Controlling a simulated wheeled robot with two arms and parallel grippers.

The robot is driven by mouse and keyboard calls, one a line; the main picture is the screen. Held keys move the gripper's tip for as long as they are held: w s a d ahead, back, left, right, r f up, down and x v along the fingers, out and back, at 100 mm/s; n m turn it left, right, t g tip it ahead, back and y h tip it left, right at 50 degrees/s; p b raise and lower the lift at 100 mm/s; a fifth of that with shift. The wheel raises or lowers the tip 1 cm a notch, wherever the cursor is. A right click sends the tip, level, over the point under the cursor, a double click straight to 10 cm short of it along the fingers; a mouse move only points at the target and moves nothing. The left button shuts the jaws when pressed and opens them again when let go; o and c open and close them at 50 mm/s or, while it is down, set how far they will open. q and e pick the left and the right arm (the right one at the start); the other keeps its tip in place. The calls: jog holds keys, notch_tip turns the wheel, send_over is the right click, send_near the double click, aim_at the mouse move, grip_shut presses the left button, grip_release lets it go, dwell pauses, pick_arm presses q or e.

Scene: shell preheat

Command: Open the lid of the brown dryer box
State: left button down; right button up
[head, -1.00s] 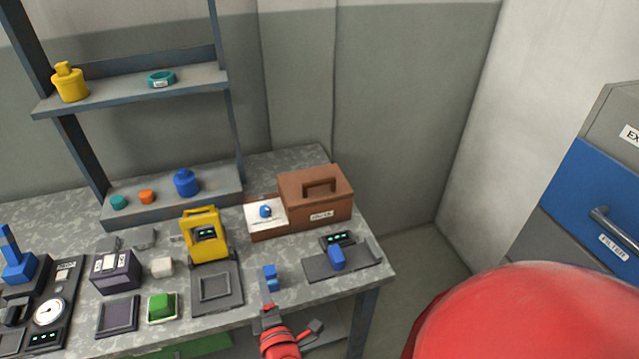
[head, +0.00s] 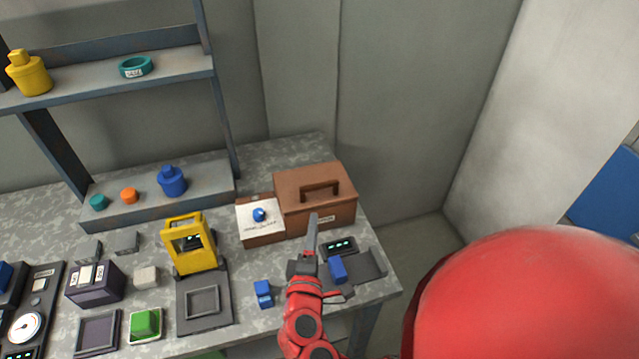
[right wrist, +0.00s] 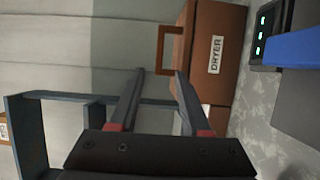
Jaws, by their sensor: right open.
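The brown dryer box (head: 340,212) stands at the back right of the bench, its lid (head: 298,180) down and a brown handle (head: 320,188) on top. In the right wrist view the box (right wrist: 222,50) appears turned sideways, with a DRYER label (right wrist: 216,55) and its handle (right wrist: 168,48) sticking out to the left. My right gripper (head: 312,232) is in front of the box in the head view. In the right wrist view its two fingers (right wrist: 158,88) are apart with nothing between them, and the handle is beyond the tips. My left gripper is not in view.
A white-topped panel with a blue knob (head: 259,214) adjoins the box on the left. A dark plate with a blue block (head: 338,270) and a small display (head: 341,245) is in front. A yellow device (head: 190,245) stands left. A small blue object (head: 263,293) lies near the front edge.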

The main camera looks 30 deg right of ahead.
aim_at(319, 189)
jog(key=p+x, duration=0.4)
jog(key=x, duration=0.8)
jog(key=shift+w+d, duration=0.1)
jog(key=shift+w, duration=0.1)
jog(key=shift+w+d, duration=0.4)
jog(key=shift+w, duration=0.1)
grip_shut()
dwell(0.4)
